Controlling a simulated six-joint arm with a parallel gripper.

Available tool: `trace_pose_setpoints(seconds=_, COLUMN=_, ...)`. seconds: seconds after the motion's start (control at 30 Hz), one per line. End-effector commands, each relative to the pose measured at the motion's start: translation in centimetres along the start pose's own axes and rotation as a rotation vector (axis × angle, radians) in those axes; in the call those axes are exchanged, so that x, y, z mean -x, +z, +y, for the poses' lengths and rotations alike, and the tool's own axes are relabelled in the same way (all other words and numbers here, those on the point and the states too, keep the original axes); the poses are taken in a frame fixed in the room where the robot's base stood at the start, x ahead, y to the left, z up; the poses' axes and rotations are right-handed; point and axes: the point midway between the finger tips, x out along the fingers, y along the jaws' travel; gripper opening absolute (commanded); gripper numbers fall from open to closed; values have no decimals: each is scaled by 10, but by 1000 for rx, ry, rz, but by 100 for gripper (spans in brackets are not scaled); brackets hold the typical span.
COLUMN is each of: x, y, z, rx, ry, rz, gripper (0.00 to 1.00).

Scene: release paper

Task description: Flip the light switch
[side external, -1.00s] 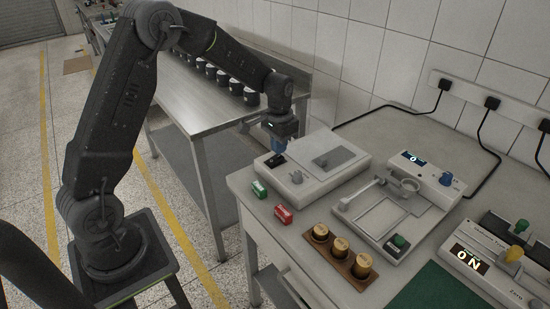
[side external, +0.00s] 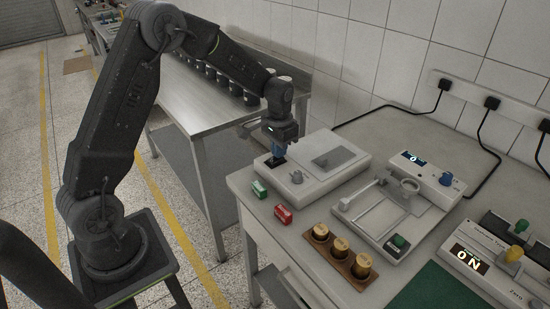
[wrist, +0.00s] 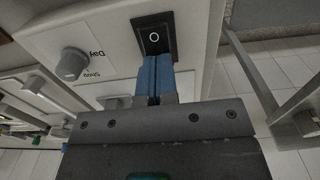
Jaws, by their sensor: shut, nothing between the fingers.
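The black rocker light switch (wrist: 153,37) shows in the wrist view with a white circle mark on its face. It is set in the white box (side external: 312,168) on the table's left end, and in the side view the switch (side external: 276,162) is partly behind the fingers. My gripper (wrist: 152,62) has its blue fingers closed together with nothing between them. The fingertips are at the lower edge of the switch in the wrist view; I cannot tell whether they touch it. In the side view my gripper (side external: 278,152) points down over the switch.
A grey knob (wrist: 71,64) stands on the same box, beside the switch. A green block (side external: 260,189) and a red block (side external: 283,214) lie in front of the box. A scale-like device (side external: 395,205) and a wooden holder with brass weights (side external: 341,252) are to the right.

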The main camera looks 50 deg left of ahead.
Motion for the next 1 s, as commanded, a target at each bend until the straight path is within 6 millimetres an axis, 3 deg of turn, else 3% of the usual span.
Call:
trace_pose_setpoints(seconds=0.4, x=-4, y=0, z=0, rx=0, ry=0, rz=-2, gripper=0)
trace_pose_setpoints(seconds=1.0, x=42, y=0, z=0, rx=0, ry=0, rz=1, gripper=0)
